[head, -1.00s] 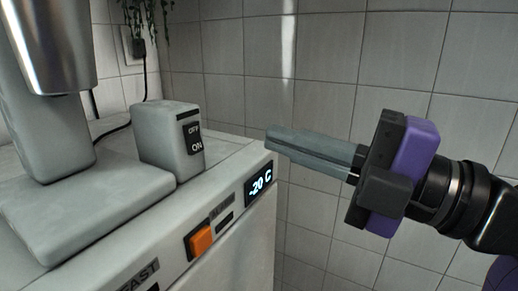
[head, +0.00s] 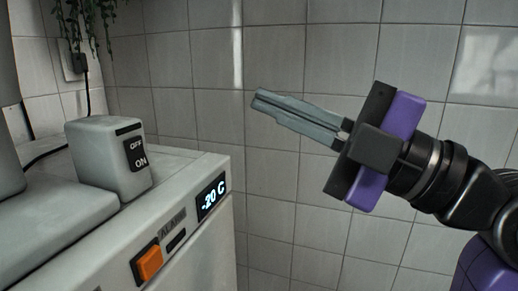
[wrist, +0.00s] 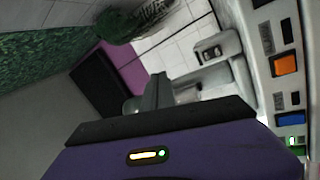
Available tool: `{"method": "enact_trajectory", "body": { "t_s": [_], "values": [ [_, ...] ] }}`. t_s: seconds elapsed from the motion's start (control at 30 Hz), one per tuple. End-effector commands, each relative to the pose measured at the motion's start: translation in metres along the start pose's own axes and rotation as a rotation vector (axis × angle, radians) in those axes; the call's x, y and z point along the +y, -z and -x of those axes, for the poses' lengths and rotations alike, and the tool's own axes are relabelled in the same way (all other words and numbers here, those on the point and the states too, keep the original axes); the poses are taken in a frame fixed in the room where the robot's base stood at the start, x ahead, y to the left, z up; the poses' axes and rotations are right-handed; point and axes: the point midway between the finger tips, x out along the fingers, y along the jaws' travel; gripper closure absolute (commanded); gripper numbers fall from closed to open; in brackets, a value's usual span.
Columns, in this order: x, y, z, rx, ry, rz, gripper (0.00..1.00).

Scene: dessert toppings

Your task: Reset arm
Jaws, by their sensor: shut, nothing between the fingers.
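My gripper (head: 256,99) is at the right of the head view, in front of the tiled wall. Its grey fingers are together with nothing between them, pointing up and left. It is apart from the white appliance and to the right of its display. In the wrist view the fingers (wrist: 152,85) show at the middle, above my purple gripper body.
A white freezer-like cabinet (head: 195,240) has a -20 C display (head: 211,196) and an orange button (head: 148,262). A grey appliance with an OFF/ON switch (head: 136,155) stands on it. A plant (head: 85,22) hangs at upper left. Free room lies around my gripper.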

Motion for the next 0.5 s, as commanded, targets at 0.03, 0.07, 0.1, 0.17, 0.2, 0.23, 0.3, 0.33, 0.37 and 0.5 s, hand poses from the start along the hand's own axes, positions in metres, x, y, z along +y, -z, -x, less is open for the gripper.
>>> {"method": "enact_trajectory", "body": {
  "t_s": [0.03,0.07,0.1,0.17,0.2,0.23,0.3,0.33,0.37,0.5],
  "values": [
    [0.008,-0.007,0.002,-0.028,-0.051,-0.055,1.0],
    [0.011,-0.013,0.004,-0.047,-0.082,-0.092,1.0],
    [0.013,-0.021,0.007,-0.073,-0.124,-0.144,1.0],
    [0.015,-0.036,0.015,-0.111,-0.189,-0.225,1.0],
    [0.014,-0.045,0.021,-0.137,-0.232,-0.276,1.0],
    [0.012,-0.052,0.025,-0.154,-0.262,-0.312,1.0],
    [0.006,-0.068,0.037,-0.195,-0.33,-0.391,1.0],
    [0.002,-0.075,0.043,-0.213,-0.359,-0.425,1.0],
    [-0.003,-0.082,0.05,-0.23,-0.389,-0.459,1.0],
    [-0.032,-0.112,0.087,-0.315,-0.531,-0.604,1.0]
  ]
}}
